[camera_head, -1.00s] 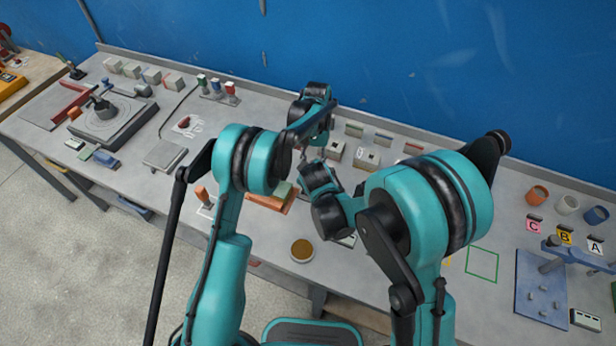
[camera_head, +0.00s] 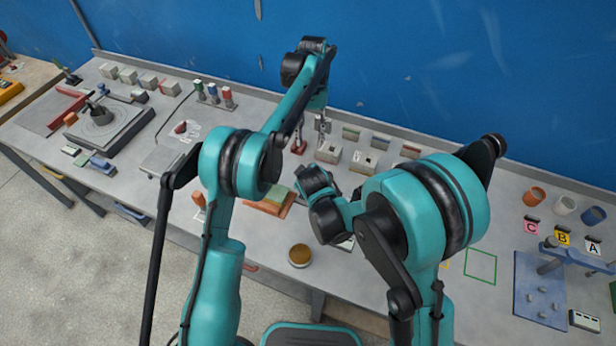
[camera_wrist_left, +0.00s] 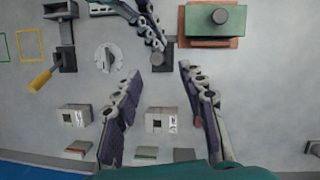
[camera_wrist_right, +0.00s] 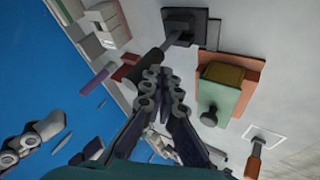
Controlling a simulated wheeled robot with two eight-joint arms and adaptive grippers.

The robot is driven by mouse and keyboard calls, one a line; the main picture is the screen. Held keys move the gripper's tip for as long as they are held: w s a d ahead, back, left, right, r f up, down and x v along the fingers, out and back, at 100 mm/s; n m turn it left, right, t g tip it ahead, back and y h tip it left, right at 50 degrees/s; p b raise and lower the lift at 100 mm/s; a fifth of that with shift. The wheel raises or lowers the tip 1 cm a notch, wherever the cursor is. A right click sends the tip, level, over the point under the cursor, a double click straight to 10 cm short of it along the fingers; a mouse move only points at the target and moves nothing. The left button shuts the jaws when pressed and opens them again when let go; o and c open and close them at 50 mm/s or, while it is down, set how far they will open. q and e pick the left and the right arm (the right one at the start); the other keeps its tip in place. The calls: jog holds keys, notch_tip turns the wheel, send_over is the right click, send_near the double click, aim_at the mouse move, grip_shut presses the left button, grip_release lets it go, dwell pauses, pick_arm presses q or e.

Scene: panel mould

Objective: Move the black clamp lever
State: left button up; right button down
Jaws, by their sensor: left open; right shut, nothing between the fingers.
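The black clamp lever (camera_wrist_right: 147,65) shows in the right wrist view as a dark bar running from a dark square base (camera_wrist_right: 185,28). My right gripper (camera_wrist_right: 160,75) is shut and empty, its tips beside the lever; I cannot tell whether they touch. In the left wrist view the dark base (camera_wrist_left: 163,60) lies between and just beyond the open, empty fingers of my left gripper (camera_wrist_left: 160,72), with my right gripper (camera_wrist_left: 156,42) over it. In the head view my left gripper (camera_head: 320,125) hangs above the bench, and my right arm hides the lever.
A green block with a dark knob (camera_wrist_left: 222,17) sits on an orange-brown base close by. A yellow-handled clamp (camera_wrist_left: 42,78) and a white dial (camera_wrist_left: 108,57) lie to the left. Small pale blocks (camera_head: 330,151) stand near the blue wall. A round brown-topped pot (camera_head: 299,255) stands near the front edge.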

pick_arm(q)
jog(key=s+a+r+t, duration=0.6)
jog(key=s+a+r, duration=0.2)
jog(key=s+r, duration=0.45)
pick_arm(e)
jog(key=shift+w+d+r+m+g+y+p, duration=0.2)
jog(key=shift+w+d+g, duration=0.1)
jog(key=shift+w+g, duration=0.4)
jog(key=shift+w+d+r+m+g+y+p, duration=0.15)
jog(key=shift+w+d+g, duration=0.1)
jog(key=shift+w+g, duration=0.4)
pick_arm(q)
jog(key=s+a+f+t, duration=0.2)
jog(key=s+f, duration=0.2)
jog(key=s, duration=0.4)
jog(key=s+a+f+n+t+b, duration=0.1)
jog(key=s+a+f+t, duration=0.2)
jog(key=s, duration=0.5)
jog(key=shift+f, duration=0.7)
pick_arm(e)
jog(key=shift+w+d+f+g+y, duration=0.15)
jog(key=shift+w+g, duration=0.15)
jog(key=shift+w, duration=0.3)
jog(key=shift+w+d+g, duration=0.2)
jog(key=shift+w+g, duration=0.15)
jog(key=shift+w, duration=0.3)
jog(key=shift+w+d+f+g+y, duration=0.15)
jog(key=shift+w+g, duration=0.15)
jog(key=shift+w, duration=0.3)
jog(key=shift+r, duration=0.1)
